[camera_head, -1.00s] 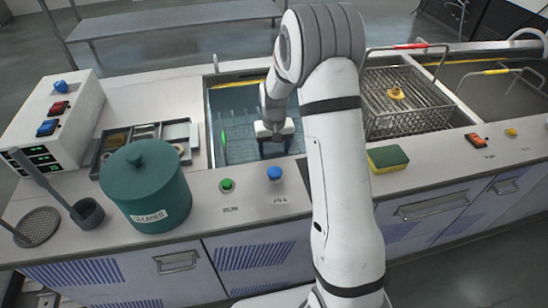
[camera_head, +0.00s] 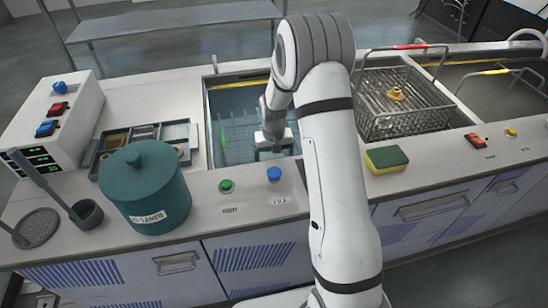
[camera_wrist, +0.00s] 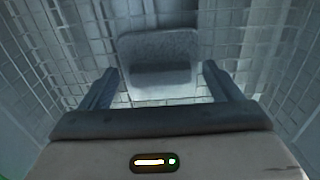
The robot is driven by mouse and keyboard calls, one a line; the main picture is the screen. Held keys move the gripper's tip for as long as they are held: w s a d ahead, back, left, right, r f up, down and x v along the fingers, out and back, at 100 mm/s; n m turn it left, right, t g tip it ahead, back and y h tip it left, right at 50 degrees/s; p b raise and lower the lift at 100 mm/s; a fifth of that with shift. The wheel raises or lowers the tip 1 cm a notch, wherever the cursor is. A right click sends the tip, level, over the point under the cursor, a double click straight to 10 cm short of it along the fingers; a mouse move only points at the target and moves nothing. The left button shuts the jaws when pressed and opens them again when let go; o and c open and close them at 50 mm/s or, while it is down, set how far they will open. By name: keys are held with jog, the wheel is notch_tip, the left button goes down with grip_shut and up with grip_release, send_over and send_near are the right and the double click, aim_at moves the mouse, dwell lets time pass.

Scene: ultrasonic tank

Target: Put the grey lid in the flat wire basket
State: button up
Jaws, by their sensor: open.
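A grey rounded piece that looks like the grey lid (camera_wrist: 160,52) lies ahead of my gripper in the wrist view, with a darker band across its lower part. My gripper (camera_wrist: 160,82) is open; its two fingers stand either side of the lower edge of this piece, with nothing seen clamped. In the head view my gripper (camera_head: 270,152) is down in the left tank, which hides the lid there. A wire basket (camera_head: 405,122) with a red-marked handle stands right of my arm and holds a yellow part. I cannot tell whether this is the flat one.
Mesh walls (camera_wrist: 50,50) surround my gripper closely. A yellow-marked handle (camera_head: 497,72) shows over the far-right tank (camera_head: 475,85). On the counter are a teal pot (camera_head: 145,190), a divided tray (camera_head: 110,138), a control box (camera_head: 75,112) and a sponge (camera_head: 386,160).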

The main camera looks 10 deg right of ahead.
notch_tip(320, 180, up, 12)
jog(key=shift+p, duration=0.35)
jog(key=shift+r, duration=0.15)
dwell(0.4)
jog(key=s+r+t+p, duration=0.1)
jog(key=s+r+p, duration=0.1)
jog(key=s+r, duration=0.3)
jog(key=s+r+p, duration=0.1)
jog(key=s+r, duration=0.5)
jog(key=s, duration=0.8)
jog(key=s+r+t+p, duration=0.1)
jog(key=s+r+p, duration=0.1)
jog(key=s+r, duration=0.4)
jog(key=s, duration=0.3)
jog(key=shift+s+d+r+t+p, duration=0.15)
jog(key=shift+r+t+p, duration=0.05)
jog(key=shift+t+p, duration=0.15)
jog(key=shift+c, duration=0.2)
